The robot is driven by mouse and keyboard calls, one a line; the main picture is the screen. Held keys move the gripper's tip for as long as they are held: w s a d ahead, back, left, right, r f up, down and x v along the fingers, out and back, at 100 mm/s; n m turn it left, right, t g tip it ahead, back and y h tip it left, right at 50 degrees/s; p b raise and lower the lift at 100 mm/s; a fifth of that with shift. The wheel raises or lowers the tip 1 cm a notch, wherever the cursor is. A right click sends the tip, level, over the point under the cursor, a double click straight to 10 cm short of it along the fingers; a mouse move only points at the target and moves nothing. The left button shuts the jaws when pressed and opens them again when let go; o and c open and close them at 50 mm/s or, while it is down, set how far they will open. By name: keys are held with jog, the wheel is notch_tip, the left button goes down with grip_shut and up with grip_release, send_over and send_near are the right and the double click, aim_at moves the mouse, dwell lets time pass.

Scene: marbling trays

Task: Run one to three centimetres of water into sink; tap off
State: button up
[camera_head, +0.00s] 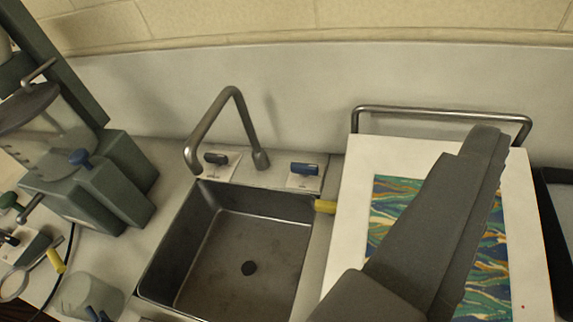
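Two tap handles stand on pale plates at the back rim: a black one (215,158) on the left and a blue one (304,169) on the right. No stream comes from the spout. My gripper (487,135) reaches up at the right, over the marbled sheet, right of the sink. Its finger opening cannot be made out.
A white-bordered marbled sheet (348,200) lies right of the sink, with a metal rail (440,111) behind it. A grey machine (95,185) with a clear vessel stands at left. A grey cup (85,292) and a ring-shaped tool (15,284) are at lower left.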

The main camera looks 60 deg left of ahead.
jog(key=w+a+f+n+y, duration=0.2)
jog(key=w+a+f+y, duration=0.1)
jog(key=w+a+f, duration=0.5)
jog(key=n+g+y+b, duration=0.2)
jog(key=n+g+b, duration=0.1)
send_near(303, 167)
jog(key=b+x, duration=0.1)
jog(key=x, duration=0.7)
jog(key=shift+w+a+f, duration=0.1)
jog(key=shift+w, duration=0.15)
jog(key=shift+w+a+f+g+b, duration=0.3)
jog(key=shift+w+f, duration=0.05)
jog(key=shift+w, duration=0.1)
jog(key=shift+w+a, duration=0.2)
jog(key=shift+w, duration=0.1)
